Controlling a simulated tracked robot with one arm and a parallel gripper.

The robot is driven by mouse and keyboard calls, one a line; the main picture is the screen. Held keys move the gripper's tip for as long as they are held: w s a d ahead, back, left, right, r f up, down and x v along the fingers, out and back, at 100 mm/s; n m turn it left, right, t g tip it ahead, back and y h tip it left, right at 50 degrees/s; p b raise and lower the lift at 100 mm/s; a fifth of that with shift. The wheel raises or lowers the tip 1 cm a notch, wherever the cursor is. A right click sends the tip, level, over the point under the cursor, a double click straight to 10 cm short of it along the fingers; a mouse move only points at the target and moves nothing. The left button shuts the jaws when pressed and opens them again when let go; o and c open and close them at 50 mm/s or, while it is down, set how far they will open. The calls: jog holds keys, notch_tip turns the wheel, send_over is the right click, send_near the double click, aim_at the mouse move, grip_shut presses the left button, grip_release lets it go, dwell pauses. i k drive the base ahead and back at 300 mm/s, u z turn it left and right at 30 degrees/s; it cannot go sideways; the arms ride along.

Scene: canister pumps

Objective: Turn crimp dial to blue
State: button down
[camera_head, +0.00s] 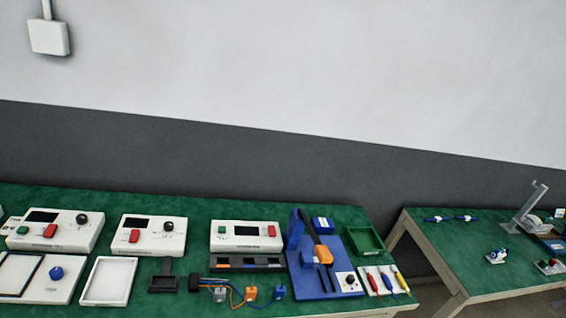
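The crimp station has a blue base plate (312,284) on the green bench, with a blue upright crimp tool (294,229) and an orange-and-black handle part (322,254) on it. At its front right corner is a small white panel with a dark round knob, which looks like the crimp dial (350,280). The dial is too small to read its pointer or colour marks. My gripper does not show in this view.
White device boxes (151,235) stand left on the green bench. A coloured-wire connector set (235,290) lies left of the crimp plate. Red, blue and yellow-handled tools (385,280) lie close right of the dial. A green tray (364,240) sits behind them. A second table (465,255) stands right, across a gap.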

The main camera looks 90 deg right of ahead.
aim_at(350, 278)
jog(key=z, duration=1.9)
jog(key=k, duration=0.85)
jog(key=z, duration=0.4)
